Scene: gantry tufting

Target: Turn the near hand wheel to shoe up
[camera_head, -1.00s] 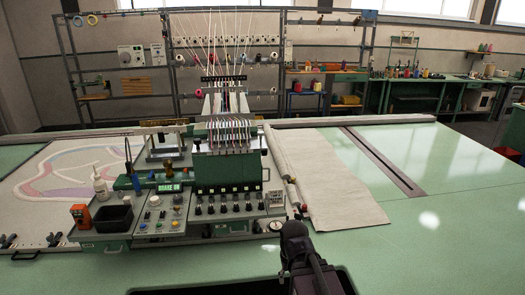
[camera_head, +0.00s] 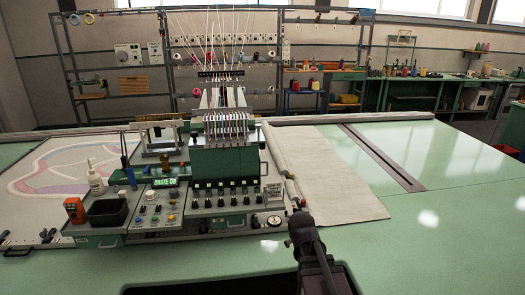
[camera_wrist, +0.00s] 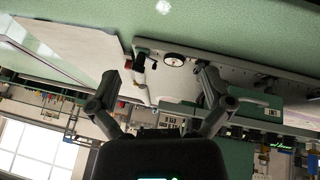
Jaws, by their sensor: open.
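The green tufting machine (camera_head: 225,165) stands on the table, left of my arm in the head view. A dark round knob (camera_wrist: 141,57) at its corner, beside a white dial (camera_wrist: 172,59), could be the near hand wheel; I cannot tell for sure. The dial also shows in the head view (camera_head: 274,220). My gripper (camera_wrist: 156,80) is open and empty. Its fingers are spread wide in the wrist view, with the knob and dial showing beyond them. In the head view my gripper (camera_head: 302,218) is right of the dial, partly hidden by my wrist. No contact shows.
A control panel (camera_head: 158,208) with a lit green display, an orange box (camera_head: 75,210), a black bin (camera_head: 108,212) and a white bottle (camera_head: 95,180) sit at the left. Pale cloth (camera_head: 335,185) lies right of the machine. The green tabletop (camera_head: 440,240) at the right is clear.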

